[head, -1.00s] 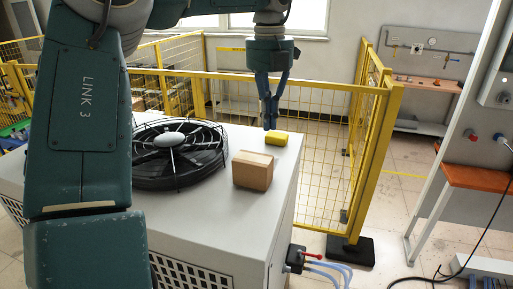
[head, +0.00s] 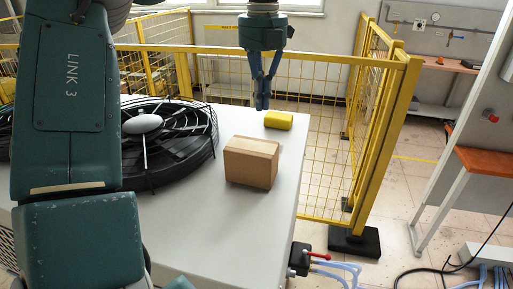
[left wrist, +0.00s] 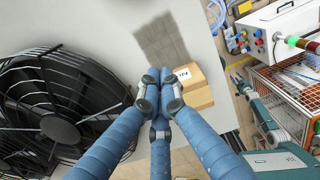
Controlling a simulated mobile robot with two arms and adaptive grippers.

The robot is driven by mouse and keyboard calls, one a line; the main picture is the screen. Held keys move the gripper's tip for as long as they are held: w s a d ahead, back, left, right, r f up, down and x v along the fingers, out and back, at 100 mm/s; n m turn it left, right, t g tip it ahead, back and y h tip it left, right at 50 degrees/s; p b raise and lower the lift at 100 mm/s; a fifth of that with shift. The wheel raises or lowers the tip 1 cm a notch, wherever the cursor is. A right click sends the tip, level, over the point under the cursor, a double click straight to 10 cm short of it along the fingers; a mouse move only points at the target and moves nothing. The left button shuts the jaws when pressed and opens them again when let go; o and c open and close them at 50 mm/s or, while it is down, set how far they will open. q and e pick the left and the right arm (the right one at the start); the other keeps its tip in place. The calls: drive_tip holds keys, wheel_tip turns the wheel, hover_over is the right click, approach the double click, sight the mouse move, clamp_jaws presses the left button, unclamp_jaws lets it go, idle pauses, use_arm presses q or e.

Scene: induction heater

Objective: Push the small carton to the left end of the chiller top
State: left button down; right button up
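The small carton (head: 251,162) is a plain brown box, upright on the white chiller top (head: 215,225), right of the fan and near the right edge. In the left wrist view the carton (left wrist: 197,90) lies just right of my fingers and is partly hidden by them. My left gripper (head: 262,106) has its fingers together, pointing down, with nothing seen between them. In the head view it is behind the carton and left of a yellow block. The fingers (left wrist: 160,85) also meet in the left wrist view. I cannot tell whether they touch the carton. My right gripper is out of view.
A round black fan (head: 170,148) takes up the chiller top left of the carton. The yellow block (head: 279,120) lies at the back right. A yellow mesh fence (head: 385,140) stands behind and right. The chiller top in front of the carton is clear.

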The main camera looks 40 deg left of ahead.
sight(258, 144)
use_arm(q)
wheel_tip(258, 144, down, 10)
drive_tip(key=p, duration=0.3)
drive_tip(key=shift+a, duration=0.15)
drive_tip(key=shift+s+d+p, duration=0.2)
drive_tip(key=shift+s+p, duration=0.05)
drive_tip(key=shift+p, duration=0.2)
drive_tip(key=shift+s+d+f+p, duration=0.15)
drive_tip(key=shift+s+d+p, duration=0.3)
drive_tip(key=shift+s, duration=0.3)
drive_tip(key=shift+s+d, duration=0.4)
drive_tip(key=shift+s, duration=0.3)
drive_tip(key=shift+w+a+f, duration=0.1)
drive_tip(key=shift+w+f, duration=0.05)
drive_tip(key=shift+w, duration=0.05)
